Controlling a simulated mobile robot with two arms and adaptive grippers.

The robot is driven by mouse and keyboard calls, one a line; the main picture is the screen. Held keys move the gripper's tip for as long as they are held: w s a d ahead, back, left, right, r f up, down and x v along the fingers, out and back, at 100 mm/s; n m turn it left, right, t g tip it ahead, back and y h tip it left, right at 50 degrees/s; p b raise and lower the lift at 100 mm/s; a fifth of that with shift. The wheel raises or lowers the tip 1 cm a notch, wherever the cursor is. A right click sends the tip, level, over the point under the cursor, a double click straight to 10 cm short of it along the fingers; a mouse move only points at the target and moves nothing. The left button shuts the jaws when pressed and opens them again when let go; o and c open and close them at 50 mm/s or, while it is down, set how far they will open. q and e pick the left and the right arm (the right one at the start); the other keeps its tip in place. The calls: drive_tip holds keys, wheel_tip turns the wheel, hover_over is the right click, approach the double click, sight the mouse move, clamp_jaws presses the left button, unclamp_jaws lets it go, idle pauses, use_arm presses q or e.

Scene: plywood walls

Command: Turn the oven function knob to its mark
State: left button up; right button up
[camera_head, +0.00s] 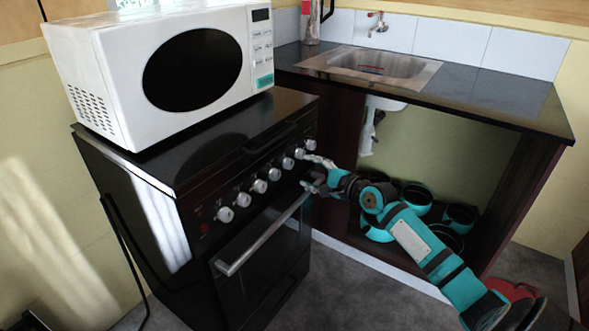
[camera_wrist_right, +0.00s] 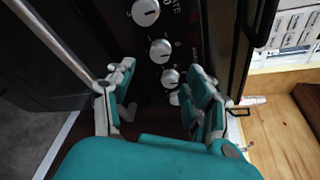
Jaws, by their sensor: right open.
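A black oven (camera_head: 240,255) has a row of several silver knobs along its front panel. Which one is the function knob I cannot tell. My right gripper (camera_head: 311,172) is open at the right end of this row, just in front of the panel. In the right wrist view the open fingers (camera_wrist_right: 160,86) have a silver knob (camera_wrist_right: 170,77) between them in the picture, apparently not gripped. Another knob (camera_wrist_right: 160,50) and a larger-looking one (camera_wrist_right: 145,12) sit beyond the fingers, with white markings beside them. The marks are too small to read fully. My left gripper is not in view.
The oven door's bar handle (camera_head: 265,237) runs below the knobs, close to the right gripper. A white microwave (camera_head: 120,75) stands on the oven. A counter with a sink (camera_head: 370,66) is at the right; pots (camera_head: 416,198) stand under it. Grey floor lies in front.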

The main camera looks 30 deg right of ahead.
sight(291, 165)
drive_tip(key=b+x, duration=0.1)
drive_tip(key=x, duration=0.4)
drive_tip(key=shift+w+f, duration=0.15)
drive_tip(key=shift+w, duration=0.25)
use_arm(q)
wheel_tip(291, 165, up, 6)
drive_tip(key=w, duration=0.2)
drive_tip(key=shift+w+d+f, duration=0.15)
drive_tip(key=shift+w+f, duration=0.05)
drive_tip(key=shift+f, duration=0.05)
use_arm(e)
drive_tip(key=shift+w+a+f, duration=0.1)
drive_tip(key=shift+w+a, duration=0.05)
drive_tip(key=shift+w, duration=0.55)
clamp_jaws()
